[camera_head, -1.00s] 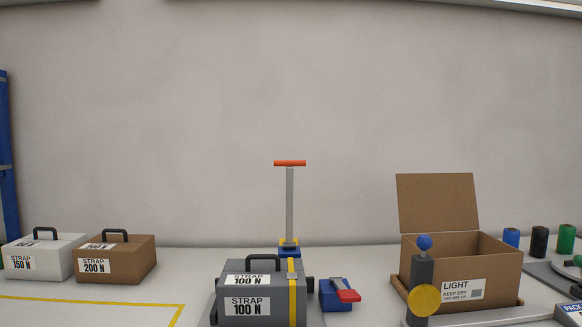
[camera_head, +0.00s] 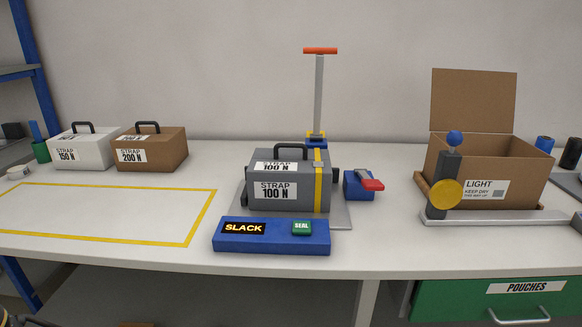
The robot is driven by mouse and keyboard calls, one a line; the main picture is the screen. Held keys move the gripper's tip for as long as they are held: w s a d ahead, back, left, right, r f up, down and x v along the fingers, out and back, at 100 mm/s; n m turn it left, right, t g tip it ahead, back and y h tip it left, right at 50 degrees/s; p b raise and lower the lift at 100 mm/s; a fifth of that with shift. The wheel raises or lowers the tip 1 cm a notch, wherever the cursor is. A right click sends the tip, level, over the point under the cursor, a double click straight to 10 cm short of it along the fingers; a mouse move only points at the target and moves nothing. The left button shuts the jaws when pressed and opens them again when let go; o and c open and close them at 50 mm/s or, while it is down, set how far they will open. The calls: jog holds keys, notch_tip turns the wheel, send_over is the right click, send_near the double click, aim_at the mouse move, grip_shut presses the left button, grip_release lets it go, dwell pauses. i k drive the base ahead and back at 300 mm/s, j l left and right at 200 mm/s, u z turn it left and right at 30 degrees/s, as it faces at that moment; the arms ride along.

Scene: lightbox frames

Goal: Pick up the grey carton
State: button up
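The grey carton (camera_head: 257,204) sits upright on a thin grey plate (camera_head: 340,218) in the middle of the table. It has a black handle on top, "STRAP 100 N" labels and a yellow strap (camera_head: 318,192) around its right part. Dark pads touch or stand close to its sides; I cannot tell which. A blue box (camera_head: 272,245) in front of it shows "SLACK" and a green "SEAL" button. My gripper is not clearly in view; a dark piece at the bottom left corner is too cut off to name.
A white carton (camera_head: 82,159) and a brown carton (camera_head: 150,160) stand at the back left, behind a bare yellow-outlined area (camera_head: 100,215). A post with an orange handle (camera_head: 320,51) rises behind the grey carton. A blue block with a red lever (camera_head: 371,185) and an open "LIGHT" box (camera_head: 510,188) stand right.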

aim_at(296, 177)
jog(key=i+l, duration=0.2)
jog(key=l, duration=0.15)
jog(key=i+l, duration=0.2)
jog(key=l, duration=0.2)
jog(key=i+l, duration=0.2)
jog(key=l, duration=0.15)
jog(key=u, duration=0.05)
